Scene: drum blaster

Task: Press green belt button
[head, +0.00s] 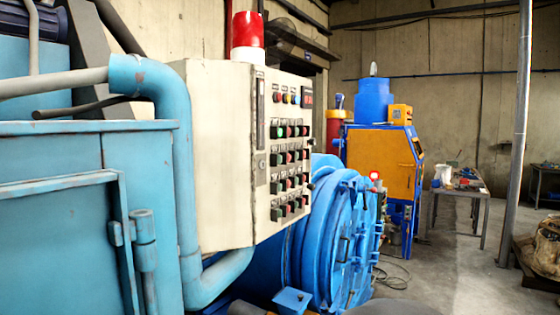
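A beige control box (222,150) stands left of the middle, its button panel (266,110) facing right and seen at a steep angle. The panel carries several rows of small dark-framed buttons with green and red faces. A green button (278,132) shows in the upper of these rows. The labels are too small to read, so I cannot tell which green button is the belt button. Small round coloured lights or knobs (284,98) and a red display (308,97) sit above the rows. My gripper is not in view.
A red and white beacon (247,36) tops the box. A light-blue pipe (180,170) and cabinet (60,200) stand close on the left. A round blue drum door (345,245) is below and right of the panel. Open floor (455,275) lies to the right, beside a pole (517,150).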

